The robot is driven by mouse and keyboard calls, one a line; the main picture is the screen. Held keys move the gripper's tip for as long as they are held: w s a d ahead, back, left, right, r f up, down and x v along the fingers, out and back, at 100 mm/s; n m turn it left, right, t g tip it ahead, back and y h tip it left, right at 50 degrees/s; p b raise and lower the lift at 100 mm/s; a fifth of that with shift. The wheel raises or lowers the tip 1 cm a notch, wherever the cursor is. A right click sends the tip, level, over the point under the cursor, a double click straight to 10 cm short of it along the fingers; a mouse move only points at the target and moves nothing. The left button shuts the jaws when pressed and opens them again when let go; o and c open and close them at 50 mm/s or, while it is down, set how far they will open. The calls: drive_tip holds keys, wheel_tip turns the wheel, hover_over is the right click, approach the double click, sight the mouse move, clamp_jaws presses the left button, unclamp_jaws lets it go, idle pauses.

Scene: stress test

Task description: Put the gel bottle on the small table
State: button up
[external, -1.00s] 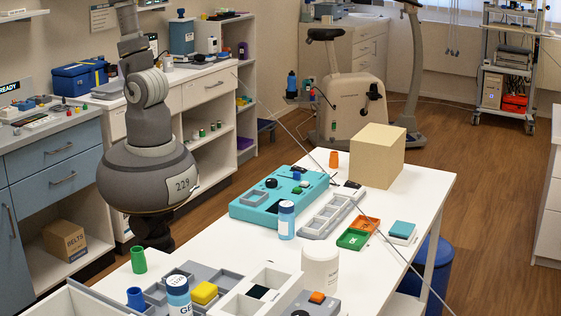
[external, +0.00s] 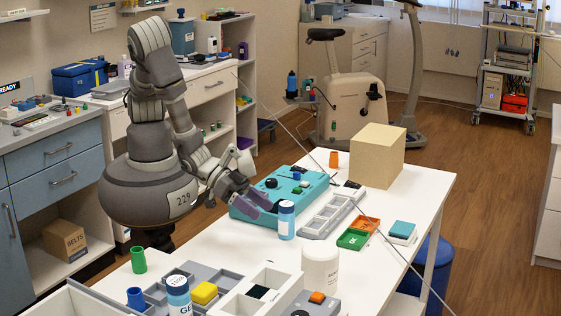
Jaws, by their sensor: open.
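A blue bottle (external: 180,297) with a white cap and a label starting "GE" stands upright at the front of the long white table (external: 428,205). A second blue bottle (external: 286,220) with a white label stands mid-table, in front of the teal case; its lettering is too small to read. My gripper (external: 258,205) is open and empty, over the left part of the teal case and a little left of this second bottle, apart from it as far as I can tell. I cannot tell which surface is the small table.
The teal case (external: 240,207), a grey tray (external: 318,228), a tan box (external: 377,155) and a white jar (external: 320,267) crowd the table. A green cup (external: 138,260) and compartment trays fill its front. An exercise bike (external: 352,105) stands behind. Bare tabletop shows at the right edge.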

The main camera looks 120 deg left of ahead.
sight(287, 215)
drive_tip(key=shift+m+t+y, duration=0.4)
drive_tip(key=shift+m+y, duration=0.1)
drive_tip(key=shift+y, duration=0.4)
drive_tip(key=a, duration=0.2)
drive_tip(key=s+a+f, duration=0.1)
drive_tip(key=a+f+b, duration=0.1)
drive_tip(key=a, duration=0.1)
drive_tip(key=shift+s+a+f, duration=0.2)
drive_tip(key=shift+a, duration=0.15)
drive_tip(key=b+x, duration=0.1)
drive_tip(key=x, duration=0.3)
drive_tip(key=b+x, duration=0.1)
drive_tip(key=x, duration=0.2)
drive_tip(key=shift+w+d+r+b, duration=0.1)
drive_tip(key=shift+w+r+b, duration=0.15)
drive_tip(key=shift+b, duration=0.1)
drive_tip(key=shift+s, duration=0.1)
drive_tip(key=shift+c, duration=0.2)
